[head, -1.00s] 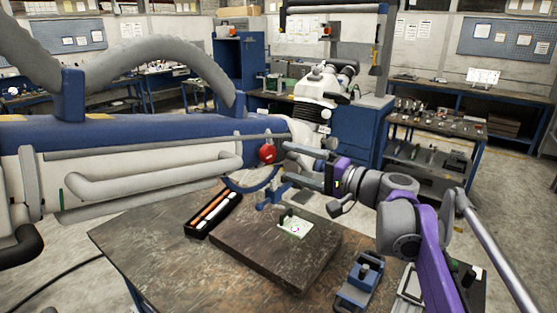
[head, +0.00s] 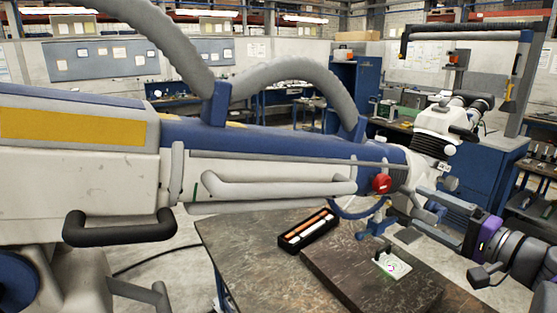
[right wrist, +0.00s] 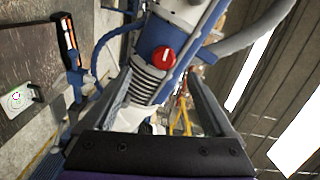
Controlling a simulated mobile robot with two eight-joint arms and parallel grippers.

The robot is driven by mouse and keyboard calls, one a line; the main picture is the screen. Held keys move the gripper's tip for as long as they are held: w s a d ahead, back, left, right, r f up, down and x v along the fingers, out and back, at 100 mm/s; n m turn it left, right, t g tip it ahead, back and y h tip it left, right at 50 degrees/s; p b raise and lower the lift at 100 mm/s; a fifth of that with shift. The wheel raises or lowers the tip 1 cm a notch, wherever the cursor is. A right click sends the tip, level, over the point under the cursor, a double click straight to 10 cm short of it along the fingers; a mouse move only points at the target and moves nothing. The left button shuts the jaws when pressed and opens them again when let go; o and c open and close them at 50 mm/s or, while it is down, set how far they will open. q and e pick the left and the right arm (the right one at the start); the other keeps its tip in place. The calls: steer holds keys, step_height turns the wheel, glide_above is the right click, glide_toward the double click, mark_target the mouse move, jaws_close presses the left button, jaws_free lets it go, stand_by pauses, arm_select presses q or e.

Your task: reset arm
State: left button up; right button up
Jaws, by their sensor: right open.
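The microscope arm (head: 270,150) is a long white and blue boom crossing the head view from the left, with a black handle (head: 118,228) and a red knob (head: 381,184) near its right end. The microscope head (head: 440,128) is white with dark eyepieces, at the right. My right gripper (head: 415,205) is close to the boom's end, just right of the red knob. In the right wrist view the gripper (right wrist: 160,85) is open, its fingers on either side of the ribbed grey part below the red knob (right wrist: 162,54). Contact cannot be told. My left gripper is out of view.
A dark worktable (head: 245,245) stands below the boom, with a black tray of orange and white tools (head: 308,228), a raised dark slab (head: 350,270) and a small pale green plate (head: 391,265). Blue cabinets (head: 352,85) and benches stand behind. A cable lies on the floor.

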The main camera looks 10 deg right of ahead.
steer(key=s+a+f+n+g+h, duration=0.1)
steer(key=s+a+f+n+g, duration=0.25)
steer(key=a+f, duration=0.6)
steer(key=s+a+f+n+g, duration=0.2)
steer(key=a+f+g, duration=0.4)
steer(key=f, duration=0.6)
steer(key=s+a+f+n+h, duration=0.1)
steer(key=s+f+n+h, duration=0.1)
steer(key=s+f, duration=0.2)
steer(key=s+a+f+n+h, duration=0.2)
steer(key=s+f, duration=0.3)
steer(key=f, duration=0.4)
steer(key=shift+a+f+n+g+h, duration=0.25)
steer(key=shift+n+g+h, duration=0.2)
steer(key=shift+n+h, duration=0.35)
steer(key=shift+s+d+f+n, duration=0.15)
steer(key=shift+f+n, duration=0.15)
steer(key=shift+n, duration=0.05)
